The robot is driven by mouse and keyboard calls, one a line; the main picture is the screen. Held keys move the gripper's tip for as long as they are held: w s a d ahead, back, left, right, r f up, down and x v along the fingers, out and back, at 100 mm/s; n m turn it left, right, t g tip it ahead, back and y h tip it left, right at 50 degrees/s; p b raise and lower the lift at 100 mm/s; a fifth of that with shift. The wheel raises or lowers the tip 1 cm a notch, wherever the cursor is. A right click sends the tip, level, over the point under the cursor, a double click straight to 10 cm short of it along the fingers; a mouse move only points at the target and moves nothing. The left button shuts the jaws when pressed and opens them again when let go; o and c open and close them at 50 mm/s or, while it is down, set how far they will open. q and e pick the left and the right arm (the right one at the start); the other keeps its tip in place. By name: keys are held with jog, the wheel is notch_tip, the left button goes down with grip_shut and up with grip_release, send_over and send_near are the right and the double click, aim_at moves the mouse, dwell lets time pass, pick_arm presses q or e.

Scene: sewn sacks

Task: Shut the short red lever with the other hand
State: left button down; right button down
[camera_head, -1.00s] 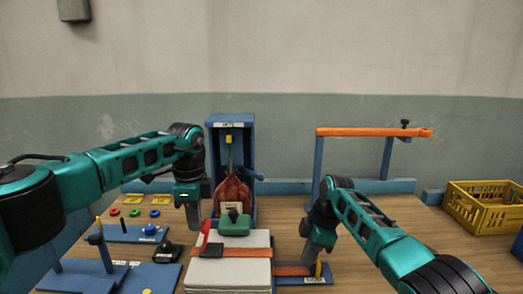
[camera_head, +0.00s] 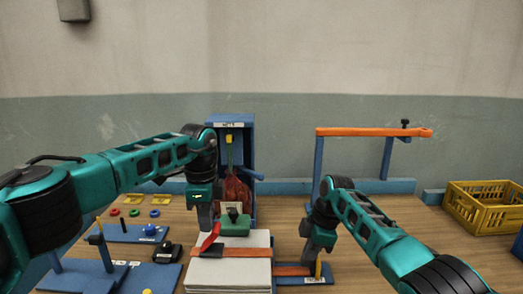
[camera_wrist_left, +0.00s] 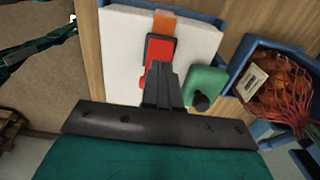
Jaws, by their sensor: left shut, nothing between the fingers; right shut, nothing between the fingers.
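The short red lever (camera_head: 211,236) sits on an orange strap (camera_head: 243,252) that runs across a white stack (camera_head: 230,275). It leans up to the right in the head view. My left gripper (camera_head: 205,223) is shut and empty, fingers down, right at the lever. In the left wrist view the fingertips (camera_wrist_left: 161,70) lie over the red lever (camera_wrist_left: 158,47) and hide part of it; I cannot tell whether they touch. My right gripper (camera_head: 308,250) is shut and empty near the strap's right end (camera_head: 292,271), beside a small yellow peg (camera_head: 318,270).
A green block with a black knob (camera_head: 235,226) stands right behind the lever. Behind it a blue stand (camera_head: 249,150) holds a red net sack (camera_head: 237,190). Blue boards with pegs lie at left. A yellow crate (camera_head: 480,205) stands at far right.

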aim_at(218, 227)
pick_arm(q)
jog(key=shift+d, duration=0.7)
pick_arm(e)
jog(key=shift+d, duration=0.2)
pick_arm(q)
jog(key=shift+d+f, duration=0.65)
jog(key=shift+f, duration=0.1)
pick_arm(e)
jog(key=shift+f, duration=0.1)
pick_arm(q)
jog(key=shift+d+f, duration=0.3)
jog(key=shift+f, duration=0.25)
notch_tip(218, 227, up, 9)
pick_arm(e)
jog(key=c, duration=1.8)
grip_release()
